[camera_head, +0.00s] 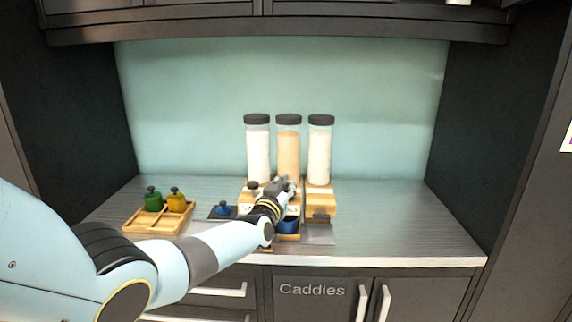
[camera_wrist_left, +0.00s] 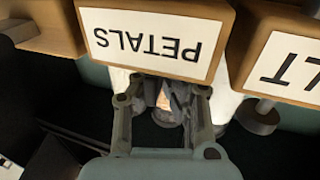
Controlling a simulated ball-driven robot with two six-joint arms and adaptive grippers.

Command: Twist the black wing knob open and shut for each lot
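Three clear canisters with black lids stand in a row on wooden dispenser blocks. The middle canister (camera_head: 289,152) holds tan contents; the outer two look white. My left gripper (camera_head: 283,186) is at the front of the middle dispenser. In the left wrist view, the upside-down PETALS label (camera_wrist_left: 150,42) lies just beyond my left gripper (camera_wrist_left: 168,92). The middle black wing knob is not clearly visible among the dark fingers, so their grip on it is unclear. Another dispenser's black knob (camera_wrist_left: 258,116) shows to the right. A blue bowl (camera_head: 288,226) sits below the middle dispenser. My right gripper is out of view.
A wooden tray (camera_head: 137,224) at left holds a green bottle (camera_head: 153,200) and a yellow bottle (camera_head: 177,202). A blue object (camera_head: 223,209) rests on a dark mat. A grey plate (camera_head: 319,236) lies at front right. The counter's right side is clear.

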